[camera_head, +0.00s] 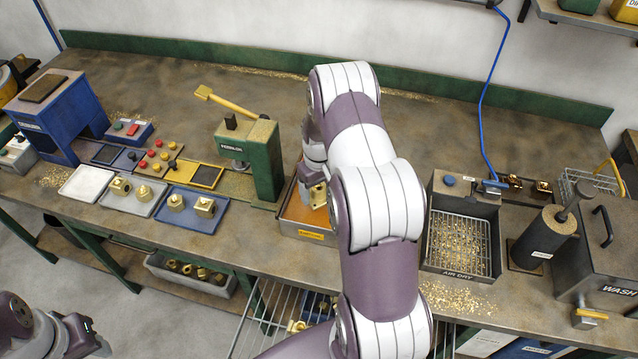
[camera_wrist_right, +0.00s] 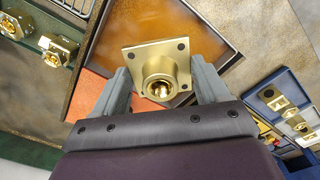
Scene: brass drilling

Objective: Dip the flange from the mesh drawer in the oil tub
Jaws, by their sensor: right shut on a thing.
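My right gripper (camera_head: 316,186) is shut on a brass flange (camera_head: 318,196), and its fingers (camera_wrist_right: 162,88) grip the flange's sides. In the right wrist view the square flange (camera_wrist_right: 155,56) shows its plate with corner holes and a round hub. The oil tub (camera_head: 288,213), a shallow tray of amber oil with an orange label, is under the flange; whether they touch is unclear. The tub also shows in the wrist view (camera_wrist_right: 205,30). The wire mesh drawer (camera_head: 243,335) is below the bench front, partly hidden by my right arm, with brass parts inside. Part of my left arm shows at lower left.
A green press (camera_head: 262,160) stands just left of the tub. Blue and grey trays of brass parts (camera_head: 190,208) lie further left. Right of my arm are the air-dry basket (camera_head: 460,245), a dark cylinder (camera_head: 545,235) and the wash box (camera_head: 605,255).

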